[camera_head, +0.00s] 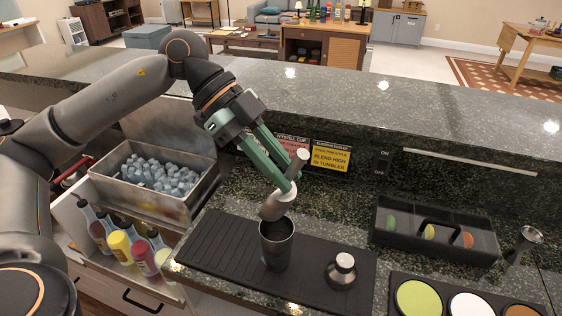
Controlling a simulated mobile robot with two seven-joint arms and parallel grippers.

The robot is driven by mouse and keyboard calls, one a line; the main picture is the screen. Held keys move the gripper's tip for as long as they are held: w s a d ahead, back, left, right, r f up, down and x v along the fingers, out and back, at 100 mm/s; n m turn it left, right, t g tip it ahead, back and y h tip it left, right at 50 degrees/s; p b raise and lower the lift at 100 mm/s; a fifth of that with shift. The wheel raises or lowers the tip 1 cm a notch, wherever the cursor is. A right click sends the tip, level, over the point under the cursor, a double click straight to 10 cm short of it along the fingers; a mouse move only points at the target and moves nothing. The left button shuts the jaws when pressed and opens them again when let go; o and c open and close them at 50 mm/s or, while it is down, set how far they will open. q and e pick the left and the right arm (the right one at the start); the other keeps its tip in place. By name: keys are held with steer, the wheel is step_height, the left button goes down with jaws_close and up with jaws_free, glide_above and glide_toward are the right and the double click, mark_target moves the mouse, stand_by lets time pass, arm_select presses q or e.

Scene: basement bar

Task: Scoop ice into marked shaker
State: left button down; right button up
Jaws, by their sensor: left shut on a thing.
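A dark metal shaker tumbler (276,248) stands upright and open on a black ribbed bar mat (215,250). My left gripper (290,186) has green fingers and is shut on a metal scoop (273,208). The scoop's head is tilted downward just over the tumbler's mouth. I cannot tell whether ice is in the scoop or in the tumbler. A metal bin of ice (160,175) is at the left, with pale blue-grey cubes. No mark shows clearly on the tumbler. My right gripper is out of view.
A metal shaker cap (342,270) sits on the mat right of the tumbler. A black garnish caddy (436,232) and a metal jigger (524,242) stand farther right. Several bottles (118,243) stand in a rack below the ice bin. Small signs (331,157) stand against the raised counter.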

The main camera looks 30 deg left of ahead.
mark_target(289, 166)
arm_select(q)
steer(key=shift+d+r+t+y+p, duration=0.1)
steer(key=shift+r+t+y+p, duration=0.2)
steer(key=shift+r+y+p, duration=2.05)
steer(key=shift+f+m+h, duration=0.25)
steer(key=shift+f+m, duration=0.05)
steer(key=shift+f, duration=0.5)
steer(key=r+y, duration=0.2)
steer(key=y, duration=0.1)
steer(key=shift+t, duration=0.3)
steer(key=y, duration=0.1)
steer(key=r+y, duration=0.1)
steer(key=shift+r+y, duration=0.25)
steer(key=shift+y, duration=0.15)
steer(key=shift+r+y, duration=0.15)
steer(key=shift+y, duration=0.25)
steer(key=shift+m, duration=0.3)
